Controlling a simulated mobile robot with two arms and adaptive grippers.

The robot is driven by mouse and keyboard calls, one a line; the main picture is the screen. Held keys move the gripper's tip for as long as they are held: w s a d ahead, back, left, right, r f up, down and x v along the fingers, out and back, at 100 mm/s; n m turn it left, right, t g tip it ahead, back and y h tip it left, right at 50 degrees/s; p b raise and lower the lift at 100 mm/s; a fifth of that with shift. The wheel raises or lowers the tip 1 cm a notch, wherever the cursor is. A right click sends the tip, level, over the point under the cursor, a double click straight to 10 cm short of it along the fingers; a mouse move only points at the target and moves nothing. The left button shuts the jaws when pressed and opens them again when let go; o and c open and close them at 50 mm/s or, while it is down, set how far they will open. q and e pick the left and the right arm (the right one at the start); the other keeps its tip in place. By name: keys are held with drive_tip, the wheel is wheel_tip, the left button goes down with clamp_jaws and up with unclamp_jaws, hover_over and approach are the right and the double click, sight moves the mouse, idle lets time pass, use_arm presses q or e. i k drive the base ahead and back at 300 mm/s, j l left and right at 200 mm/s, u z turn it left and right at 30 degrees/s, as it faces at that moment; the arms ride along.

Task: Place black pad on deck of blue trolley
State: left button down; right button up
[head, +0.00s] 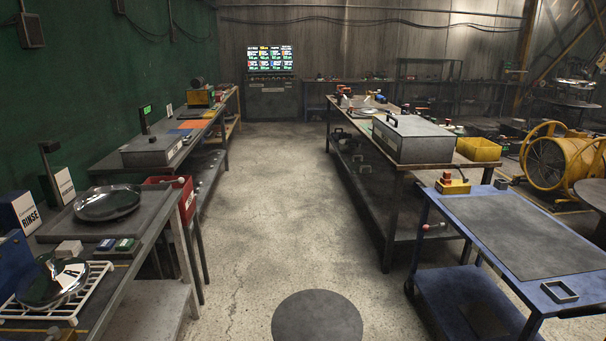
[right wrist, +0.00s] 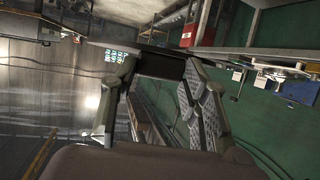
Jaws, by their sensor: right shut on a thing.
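The black pad (head: 317,317) is a flat, dark round disc at the bottom centre of the head view, its lower edge cut off by the frame. It appears above the floor. In the right wrist view, my right gripper (right wrist: 161,64) is shut on a dark block, with the thin dark edge of the pad (right wrist: 110,45) across the fingertips. The blue trolley (head: 594,293) stands at the right of the head view, apart from the pad. Its deck bears a dark grey mat (head: 530,235). Neither gripper shows in the head view.
A long workbench (head: 410,162) stands behind the trolley. A cluttered bench (head: 150,225) lines the left. The floor aisle between is clear.

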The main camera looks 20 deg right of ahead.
sight(508, 229)
drive_tip(key=i+l+z, duration=0.35)
drive_tip(key=i, duration=0.25)
drive_tip(key=i+z, duration=0.35)
drive_tip(key=i, duration=0.2)
drive_tip(key=i+j+z, duration=0.1)
drive_tip(key=i+z, duration=0.2)
drive_tip(key=i, duration=0.35)
drive_tip(key=i+j+z, duration=0.2)
drive_tip(key=i+z, duration=0.3)
drive_tip(key=i+j+z, duration=1.1)
drive_tip(key=j+z, duration=0.3)
